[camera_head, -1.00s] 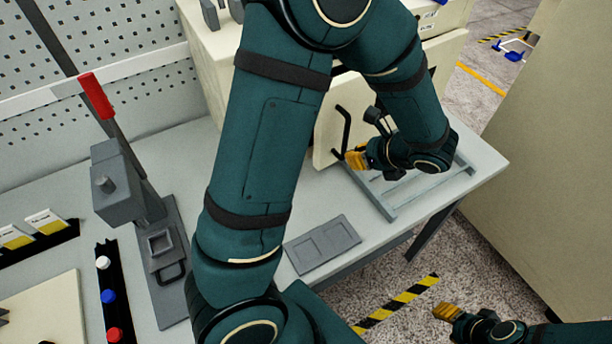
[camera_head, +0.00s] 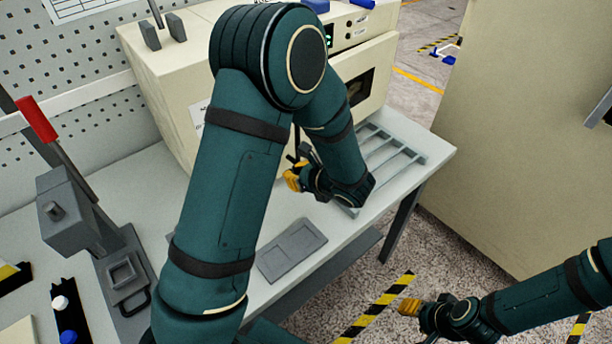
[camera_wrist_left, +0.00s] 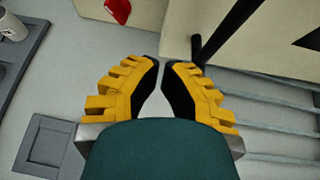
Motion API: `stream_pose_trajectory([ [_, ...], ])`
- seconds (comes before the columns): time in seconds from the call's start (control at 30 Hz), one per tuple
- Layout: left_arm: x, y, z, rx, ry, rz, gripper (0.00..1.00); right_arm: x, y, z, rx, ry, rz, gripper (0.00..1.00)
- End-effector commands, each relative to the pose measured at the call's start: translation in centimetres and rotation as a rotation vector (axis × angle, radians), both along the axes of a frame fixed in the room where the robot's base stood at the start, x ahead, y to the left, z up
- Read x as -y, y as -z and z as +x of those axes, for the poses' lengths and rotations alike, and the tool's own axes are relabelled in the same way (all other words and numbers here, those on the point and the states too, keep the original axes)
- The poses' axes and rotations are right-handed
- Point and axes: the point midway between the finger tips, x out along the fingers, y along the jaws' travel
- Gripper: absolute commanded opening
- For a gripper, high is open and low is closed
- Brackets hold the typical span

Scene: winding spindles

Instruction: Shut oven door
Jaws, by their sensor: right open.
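The cream oven (camera_head: 150,60) stands on the grey bench at the back. Its front door (camera_head: 385,80) has a dark window and stands below the control panel; my left arm covers much of it, so I cannot tell how far it is ajar. A black upright handle shows in the left wrist view (camera_wrist_left: 222,32) against a cream panel. My left gripper (camera_head: 292,178) is low beside the door's handle side. In the left wrist view its yellow fingers (camera_wrist_left: 163,64) have a narrow gap at the tips with nothing between them. My right gripper (camera_head: 408,308) is open and empty, off the bench's front.
A slatted grey rack (camera_head: 400,150) lies on the bench before the oven. A flat grey tray (camera_head: 292,250) lies nearer. A press with a red-handled lever (camera_head: 37,118) stands at the left. A large cream cabinet (camera_head: 520,140) stands right, across open floor.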

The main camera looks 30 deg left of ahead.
Motion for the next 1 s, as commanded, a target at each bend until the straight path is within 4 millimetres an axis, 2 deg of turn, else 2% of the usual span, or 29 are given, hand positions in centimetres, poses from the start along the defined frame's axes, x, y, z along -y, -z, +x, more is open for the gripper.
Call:
stream_pose_trajectory([
  [0.1,-2.0,1.3,0.6,-0.002,-0.003,0.002,0.00,0.0,0.2,0.0,0.000,0.000,0.000,0.47],
  [0.3,-4.6,1.1,1.4,0.000,-0.002,0.000,0.00,0.0,0.0,0.0,0.000,0.000,0.000,0.47],
  [0.5,-5.7,1.1,1.8,-0.001,-0.001,-0.001,0.00,0.0,-0.1,0.0,0.000,0.000,0.000,0.47],
  [0.87,-5.9,1.1,1.8,0.001,0.000,-0.001,0.00,0.0,-0.1,0.0,0.000,0.000,0.000,0.47],
  [1.0,-7.9,1.3,2.5,0.003,-0.004,-0.003,0.00,0.0,0.3,0.0,0.000,0.000,0.000,0.47],
])
